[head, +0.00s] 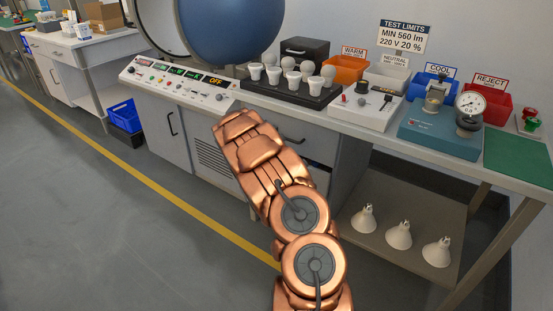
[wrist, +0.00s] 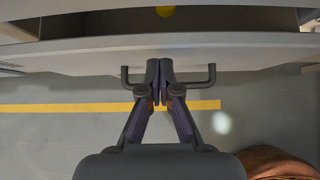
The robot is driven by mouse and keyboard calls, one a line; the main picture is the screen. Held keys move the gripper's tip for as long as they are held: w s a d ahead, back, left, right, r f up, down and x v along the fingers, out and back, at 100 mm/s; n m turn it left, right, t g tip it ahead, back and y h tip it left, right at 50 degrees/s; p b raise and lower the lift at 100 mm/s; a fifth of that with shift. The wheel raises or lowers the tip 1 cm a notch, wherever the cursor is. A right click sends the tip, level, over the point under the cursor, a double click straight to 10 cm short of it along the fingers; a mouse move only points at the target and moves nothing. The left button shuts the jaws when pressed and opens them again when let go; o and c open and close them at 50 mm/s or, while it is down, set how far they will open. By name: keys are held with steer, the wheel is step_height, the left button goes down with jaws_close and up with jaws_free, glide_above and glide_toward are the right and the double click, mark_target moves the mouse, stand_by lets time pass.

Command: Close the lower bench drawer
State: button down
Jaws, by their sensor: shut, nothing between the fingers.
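The lower bench drawer (wrist: 70,52) is open in the wrist view, with its grey front panel across the picture and its dark interior behind. A dark bar handle (wrist: 203,82) runs along the front. My gripper (wrist: 160,70) is shut and empty, its fingertips at the middle of the handle, against or very close to the drawer front; I cannot tell whether they touch. A yellow round thing (wrist: 165,11) shows inside the drawer. In the head view my copper arm hides the gripper and most of the drawer; a dark opening shows to the arm's right.
The bench top (head: 390,130) holds a control panel (head: 180,85), a bulb rack (head: 290,88), coloured bins and a blue gauge stand (head: 440,135). Several white lamps stand on the low shelf (head: 375,190). The floor (head: 90,200) left of the arm is clear, crossed by a yellow line.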

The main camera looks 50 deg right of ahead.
steer(key=a+f+p+v, duration=0.1)
steer(key=v, duration=1)
steer(key=shift+s+a+p, duration=0.2)
steer(key=shift+a+p, duration=0.1)
steer(key=shift+a, duration=0.1)
steer(key=c, duration=1.8)
jaws_free()
steer(key=shift+a+r, duration=0.15)
steer(key=o, duration=0.6)
step_height(320, 180, down, 9)
steer(key=s+d+n+g+h+b, duration=0.1)
steer(key=s+n+h+b, duration=0.1)
steer(key=n+b, duration=0.5)
steer(key=shift+s+d+r+h+b, duration=0.2)
steer(key=shift+s+d+h+b, duration=0.15)
steer(key=shift+b, duration=0.3)
steer(key=shift+w+d+f+n+t+h+b, duration=0.35)
steer(key=shift+w+d+f+n+h+b, duration=0.2)
steer(key=shift+d+f+n+b, duration=1.1)
steer(key=shift+w+d+f+n+t+h+b, duration=0.35)
steer(key=shift+d+f+n+h+b, duration=0.65)
steer(key=shift+n+b, duration=1.15)
steer(key=shift+w+d+f+n+t+h+b, duration=0.3)
steer(key=shift+w+d+f+n+b, duration=0.45)
steer(key=shift+d+n+b, duration=1.1)
steer(key=shift+s+a+f, duration=0.15)
steer(key=shift+s+f, duration=0.05)
